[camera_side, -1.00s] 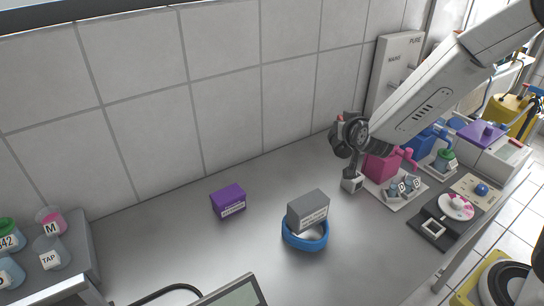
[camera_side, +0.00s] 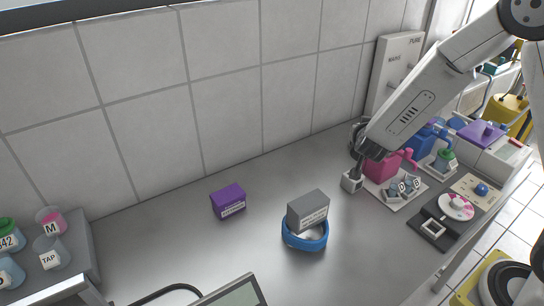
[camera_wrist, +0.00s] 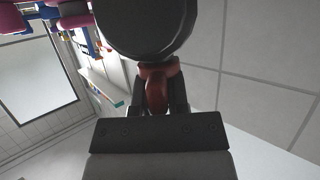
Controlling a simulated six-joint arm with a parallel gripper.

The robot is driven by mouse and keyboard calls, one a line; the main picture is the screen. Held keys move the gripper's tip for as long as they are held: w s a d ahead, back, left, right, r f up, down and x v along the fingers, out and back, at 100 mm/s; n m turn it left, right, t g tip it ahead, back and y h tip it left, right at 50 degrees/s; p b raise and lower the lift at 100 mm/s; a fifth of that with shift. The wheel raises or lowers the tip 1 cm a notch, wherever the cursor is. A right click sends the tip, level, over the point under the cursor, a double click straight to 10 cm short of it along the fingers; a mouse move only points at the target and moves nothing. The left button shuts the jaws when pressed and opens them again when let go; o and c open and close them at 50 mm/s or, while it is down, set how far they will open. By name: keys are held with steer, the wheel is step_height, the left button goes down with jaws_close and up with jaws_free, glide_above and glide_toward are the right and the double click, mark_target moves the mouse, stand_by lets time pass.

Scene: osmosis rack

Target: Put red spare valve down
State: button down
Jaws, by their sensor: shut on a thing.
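My gripper (camera_wrist: 156,102) is shut on a red valve (camera_wrist: 155,88), seen dark red between the fingers in the wrist view. A large dark round shape covers the top middle of that view; I cannot tell whether it belongs to the valve. In the side view my gripper (camera_side: 359,138) is above the back right of the bench, over a small pale square block (camera_side: 352,181). The valve is hidden there behind my arm. I cannot tell whether it touches anything below.
A pink box (camera_side: 379,168) and a blue box (camera_side: 417,142) stand close to the right. A white panel (camera_side: 398,62) leans on the wall behind. A grey box (camera_side: 308,208) sits on a blue ring (camera_side: 304,240); a purple box (camera_side: 228,201) lies left.

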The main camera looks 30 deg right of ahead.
steer(key=w+d+f, duration=0.2)
steer(key=w+f, duration=0.6)
steer(key=w, duration=0.3)
steer(key=shift+w+f, duration=0.15)
steer(key=shift+f, duration=0.05)
steer(key=shift+w+f, duration=0.15)
steer(key=shift+f, duration=0.75)
steer(key=shift+w+f, duration=0.1)
steer(key=shift+f, duration=0.8)
steer(key=shift+f, duration=0.2)
steer(key=c, duration=0.6)
jaws_free()
